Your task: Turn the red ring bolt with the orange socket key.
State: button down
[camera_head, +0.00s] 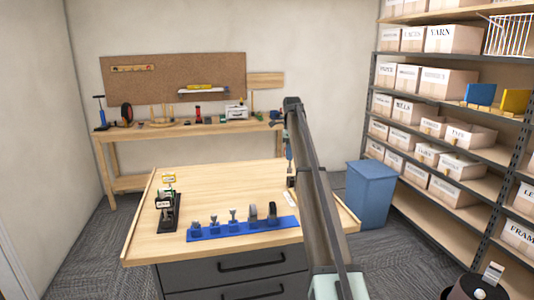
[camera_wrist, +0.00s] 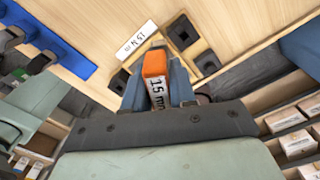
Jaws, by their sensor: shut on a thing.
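In the wrist view an orange block marked "15 mm" (camera_wrist: 155,64), which looks like the socket key's upper part, sits between the fingers of my gripper (camera_wrist: 158,82). My gripper is shut on it. The key's lower end is hidden, and I cannot tell whether it still touches the holder below. In the head view my gripper (camera_head: 290,178) is over the right part of the workbench, pointing down; the key is too small to make out there. I cannot pick out the red ring bolt. A black stand (camera_head: 164,223) with small labelled parts is at the bench's left.
A blue rack (camera_head: 208,235) with several grey tools lies along the bench front. A white label (camera_head: 291,199) lies by my gripper. Black holders (camera_wrist: 207,62) flank the key. The bench's middle (camera_head: 225,185) is clear. A blue bin (camera_head: 371,190) stands right of the bench, before loaded shelves.

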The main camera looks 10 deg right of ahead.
jog(key=shift+s+d+f+m, duration=0.1)
jog(key=shift+s+d+m, duration=0.45)
jog(key=shift+m, duration=0.45)
jog(key=shift+s+d+f+m, duration=0.15)
jog(key=shift+s+d+m, duration=0.25)
jog(key=shift+d+m, duration=0.45)
jog(key=shift+s+d+f+m, duration=0.1)
jog(key=shift+s+d+m, duration=0.4)
jog(key=shift+m, duration=0.65)
jog(key=shift+f, duration=0.1)
